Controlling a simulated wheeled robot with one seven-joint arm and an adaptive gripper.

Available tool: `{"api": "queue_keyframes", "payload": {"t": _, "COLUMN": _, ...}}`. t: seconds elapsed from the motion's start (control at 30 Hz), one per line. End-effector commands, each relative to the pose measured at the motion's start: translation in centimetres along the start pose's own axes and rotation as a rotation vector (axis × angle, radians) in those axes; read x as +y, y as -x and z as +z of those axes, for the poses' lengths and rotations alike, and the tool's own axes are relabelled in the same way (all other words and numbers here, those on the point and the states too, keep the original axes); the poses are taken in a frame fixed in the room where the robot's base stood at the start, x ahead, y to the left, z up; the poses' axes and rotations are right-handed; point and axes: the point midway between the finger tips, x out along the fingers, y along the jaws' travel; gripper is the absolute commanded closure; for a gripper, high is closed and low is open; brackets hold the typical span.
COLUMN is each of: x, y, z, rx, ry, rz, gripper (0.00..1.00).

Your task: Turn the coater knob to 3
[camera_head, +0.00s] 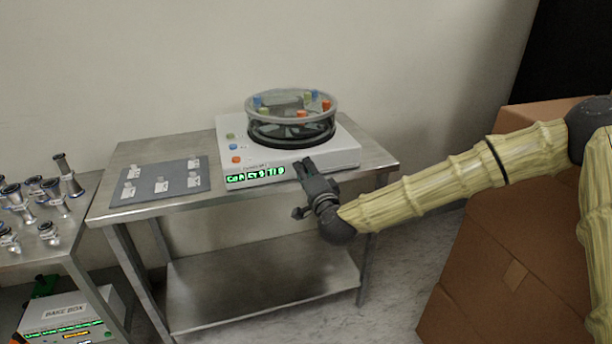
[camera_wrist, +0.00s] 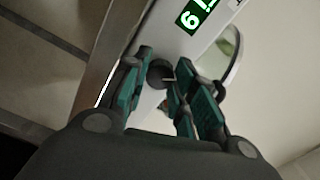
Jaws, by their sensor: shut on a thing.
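The coater (camera_head: 345,150) is a white box with a round clear-lidded chamber (camera_head: 292,118) on top, standing on a steel table. Its front face has a green lit display (camera_head: 255,174), whose text is too small to read surely in the head view. In the wrist view part of the display (camera_wrist: 194,17) shows at a slant. My gripper (camera_head: 306,168) is at the right part of the coater's front face. In the wrist view my gripper (camera_wrist: 160,84) has its two green-padded fingers around the dark round knob (camera_wrist: 160,73), shut on it. The knob is hidden in the head view.
A grey mat (camera_head: 150,184) with several small pieces lies on the steel table (camera_head: 120,160), left of the coater. A shelf with metal fittings (camera_head: 65,178) and a bake box (camera_head: 65,312) stands at the left. Cardboard boxes (camera_head: 480,265) stand at the right near my arm.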

Motion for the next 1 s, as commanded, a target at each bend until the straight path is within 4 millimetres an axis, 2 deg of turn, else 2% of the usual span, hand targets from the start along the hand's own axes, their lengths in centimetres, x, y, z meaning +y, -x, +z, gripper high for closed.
{"api": "queue_keyframes", "payload": {"t": 0.3, "x": 0.14, "y": -0.03, "z": -0.14, "rx": 0.004, "ry": -0.125, "rz": 0.001, "gripper": 0.97}}
{"api": "queue_keyframes", "payload": {"t": 0.87, "x": 0.1, "y": -0.04, "z": -0.19, "rx": 0.004, "ry": -0.151, "rz": 0.001, "gripper": 0.97}}
{"api": "queue_keyframes", "payload": {"t": 0.9, "x": 0.1, "y": -0.04, "z": -0.18, "rx": 0.004, "ry": -0.151, "rz": 0.001, "gripper": 0.68}}
{"api": "queue_keyframes", "payload": {"t": 1.0, "x": 0.08, "y": -0.04, "z": -0.13, "rx": 0.003, "ry": -0.151, "rz": 0.001, "gripper": 0.51}}
